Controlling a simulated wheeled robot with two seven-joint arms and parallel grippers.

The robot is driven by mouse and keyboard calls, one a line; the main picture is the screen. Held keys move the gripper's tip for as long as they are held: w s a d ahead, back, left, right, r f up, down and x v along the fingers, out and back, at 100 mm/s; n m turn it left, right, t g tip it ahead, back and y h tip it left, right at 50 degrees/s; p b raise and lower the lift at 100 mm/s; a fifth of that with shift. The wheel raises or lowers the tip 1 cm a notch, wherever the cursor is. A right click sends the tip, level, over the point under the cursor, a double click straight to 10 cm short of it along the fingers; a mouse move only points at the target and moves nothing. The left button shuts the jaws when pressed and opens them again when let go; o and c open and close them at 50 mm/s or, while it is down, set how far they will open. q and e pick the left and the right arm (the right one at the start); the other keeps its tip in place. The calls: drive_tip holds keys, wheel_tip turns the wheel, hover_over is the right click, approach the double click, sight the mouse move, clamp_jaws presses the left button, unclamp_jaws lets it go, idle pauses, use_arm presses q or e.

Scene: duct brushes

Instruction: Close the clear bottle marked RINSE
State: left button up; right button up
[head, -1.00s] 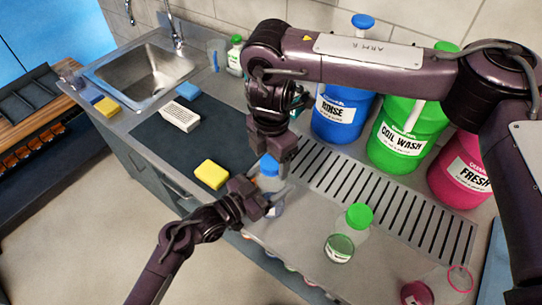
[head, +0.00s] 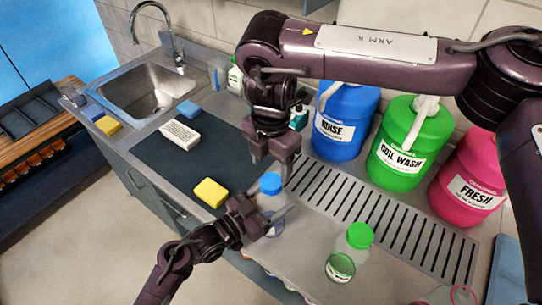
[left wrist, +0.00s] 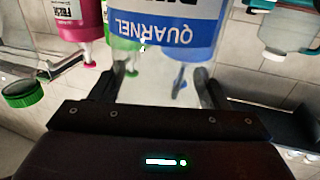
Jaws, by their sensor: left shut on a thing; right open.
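The clear bottle (head: 270,204) with a blue cap (head: 270,183) stands upright near the counter's front edge. The cap sits on its top; how tight it is I cannot tell. Its label is hidden by my left gripper (head: 262,218), which is shut around the bottle's body from the front. In the left wrist view, my left gripper's fingers (left wrist: 160,85) stand either side of a see-through body. My right gripper (head: 277,160) is open, pointing down just above the cap and apart from it.
Large blue RINSE (head: 345,120), green COIL WASH (head: 408,145) and pink FRESH (head: 470,182) jugs stand behind a slotted drain (head: 385,215). A green-capped clear bottle (head: 340,267) stands right. A yellow sponge (head: 211,193) lies left, on a dark mat (head: 165,165).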

sight(271, 181)
drive_tip(key=n, duration=0.2)
drive_tip(key=r+n, duration=0.1)
drive_tip(key=n, duration=0.3)
drive_tip(key=shift+r+n, duration=0.25)
drive_tip(key=shift+n, duration=0.05)
drive_tip(key=n, duration=0.3)
drive_tip(key=shift+r+n, duration=0.4)
drive_tip(key=n, duration=0.4)
drive_tip(key=shift+r, duration=0.4)
drive_tip(key=shift+f, duration=0.1)
drive_tip(key=shift+f, duration=3.9)
drive_tip(key=shift+c, duration=0.2)
drive_tip(key=c, duration=0.9)
drive_tip(key=o, duration=1.1)
